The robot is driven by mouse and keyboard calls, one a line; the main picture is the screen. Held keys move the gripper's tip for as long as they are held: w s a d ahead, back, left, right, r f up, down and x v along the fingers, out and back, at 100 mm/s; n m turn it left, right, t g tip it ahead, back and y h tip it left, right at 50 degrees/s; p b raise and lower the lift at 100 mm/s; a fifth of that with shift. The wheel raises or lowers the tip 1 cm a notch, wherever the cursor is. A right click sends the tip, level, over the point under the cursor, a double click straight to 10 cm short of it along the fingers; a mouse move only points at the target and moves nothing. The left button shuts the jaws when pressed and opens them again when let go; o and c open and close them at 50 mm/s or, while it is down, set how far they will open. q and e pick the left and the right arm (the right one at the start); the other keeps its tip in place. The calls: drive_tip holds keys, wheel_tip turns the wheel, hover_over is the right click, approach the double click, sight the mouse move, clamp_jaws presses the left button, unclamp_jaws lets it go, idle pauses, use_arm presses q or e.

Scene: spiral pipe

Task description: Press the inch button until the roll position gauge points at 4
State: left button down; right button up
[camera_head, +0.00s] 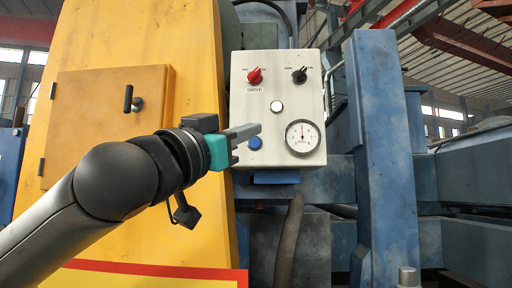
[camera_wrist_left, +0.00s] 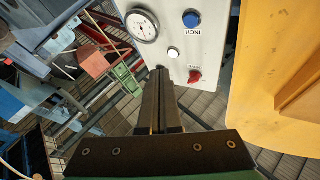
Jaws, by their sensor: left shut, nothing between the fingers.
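The roll position gauge (camera_head: 302,137) is a round white dial at the lower right of a pale control box; its needle points roughly straight up and its numbers are too small to read. It also shows in the left wrist view (camera_wrist_left: 142,26). The blue inch button (camera_head: 255,143) is left of the gauge; in the left wrist view it (camera_wrist_left: 192,18) has the label INCH beside it. My left gripper (camera_head: 258,129) is shut and empty, its tips just above the button in the head picture. Contact with the panel cannot be told. My right gripper is out of view.
The control box (camera_head: 240,90) also carries a red DRIVE knob (camera_head: 255,76), a black knob (camera_head: 299,75) and a white button (camera_head: 276,106). A yellow housing (camera_head: 90,40) stands to the left, a blue post (camera_head: 375,150) to the right. A hose (camera_head: 289,240) hangs below.

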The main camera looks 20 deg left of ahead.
sight(251, 142)
use_arm(q)
drive_tip(key=shift+w+a+p, duration=0.3)
drive_tip(key=shift+w+p, duration=0.1)
drive_tip(key=shift+w, duration=1.05)
drive_tip(key=shift+w+a+p, duration=0.35)
drive_tip(key=shift+w, duration=1.1)
drive_tip(key=shift+w+a+p, duration=0.3)
drive_tip(key=shift+w+p, duration=0.1)
drive_tip(key=shift+w, duration=1.05)
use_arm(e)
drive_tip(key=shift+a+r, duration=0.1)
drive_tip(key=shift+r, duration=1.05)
use_arm(q)
drive_tip(key=shift+w+a, duration=0.1)
drive_tip(key=shift+w, duration=0.3)
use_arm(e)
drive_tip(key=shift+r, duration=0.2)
